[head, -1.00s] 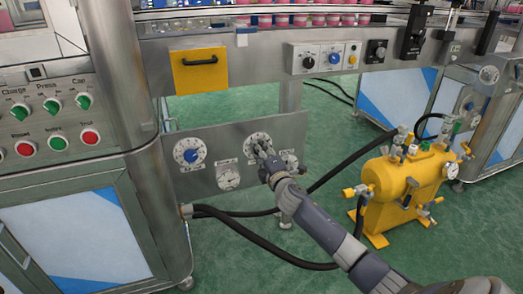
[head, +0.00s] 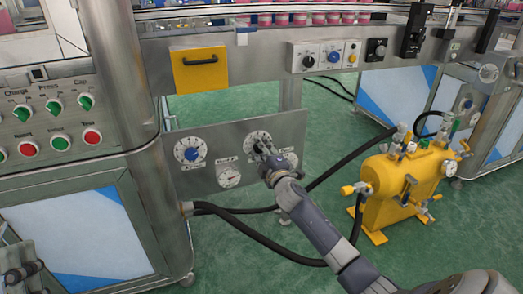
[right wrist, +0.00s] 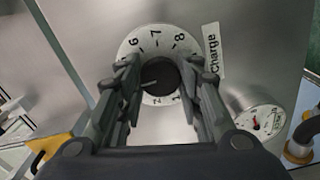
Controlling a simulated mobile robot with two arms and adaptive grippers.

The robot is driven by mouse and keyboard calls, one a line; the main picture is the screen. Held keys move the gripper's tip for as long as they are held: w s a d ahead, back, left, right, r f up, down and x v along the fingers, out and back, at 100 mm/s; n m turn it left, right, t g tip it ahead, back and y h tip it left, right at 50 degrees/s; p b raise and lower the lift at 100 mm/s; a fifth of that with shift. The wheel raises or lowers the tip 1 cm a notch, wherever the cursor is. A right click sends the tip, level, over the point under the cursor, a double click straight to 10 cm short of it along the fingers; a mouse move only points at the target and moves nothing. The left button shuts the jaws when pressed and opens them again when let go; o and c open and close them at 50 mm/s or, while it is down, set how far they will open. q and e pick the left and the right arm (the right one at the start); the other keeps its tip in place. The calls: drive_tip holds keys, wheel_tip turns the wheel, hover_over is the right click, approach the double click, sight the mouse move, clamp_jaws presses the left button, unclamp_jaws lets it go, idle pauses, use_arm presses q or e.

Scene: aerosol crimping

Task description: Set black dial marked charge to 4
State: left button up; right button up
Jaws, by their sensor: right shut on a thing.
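The black charge dial (right wrist: 160,76) sits on a white round scale on the steel panel, with a "Charge" label (right wrist: 213,48) beside it in the right wrist view. The numbers 6, 7 and 8 show above the knob, 1 and 2 below it; the fingers cover the sides of the scale. A faint pointer line on the knob runs to the lower left, but its number is hidden. My right gripper (right wrist: 158,85) is shut on the knob; in the head view it (head: 262,154) covers part of the scale (head: 256,137). My left gripper (head: 24,273) shows partly at the lower left corner.
A blue-knobbed dial (head: 190,154) and a gauge (head: 229,176) share the lower panel. Another gauge (right wrist: 258,121) lies close to the right finger. Black hoses (head: 240,232) run below to a yellow tank (head: 402,188). A green-and-red button panel (head: 50,115) stands left.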

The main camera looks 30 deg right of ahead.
drive_tip(key=o, duration=1.1)
drive_tip(key=shift+d, duration=0.1)
drive_tip(key=shift+c, duration=0.2)
drive_tip(key=v, duration=1.2)
